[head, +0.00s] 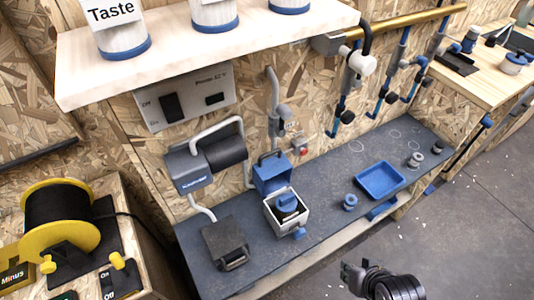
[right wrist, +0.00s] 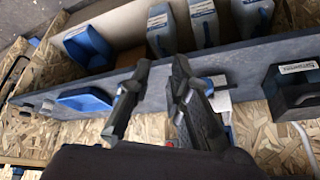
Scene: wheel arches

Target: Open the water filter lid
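A white square housing (head: 284,215) with a round blue cap or knob (head: 287,202) stands on the dark grey bench and looks like the water filter. A blue box-like part (head: 271,172) stands upright right behind it; I cannot tell whether this is its lid. My right gripper (head: 354,276) is at the bottom of the head view, in front of the bench and apart from the housing. In the right wrist view its two dark fingers (right wrist: 157,95) are spread with nothing held between them. My left gripper is not in view.
A blue tray (head: 380,180) and a small blue fitting (head: 350,202) are right of the housing. A dark block (head: 225,244) and a blue-grey pipe unit (head: 187,168) are left. A light wooden shelf (head: 180,55) overhangs the back. The floor (head: 440,230) in front is clear.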

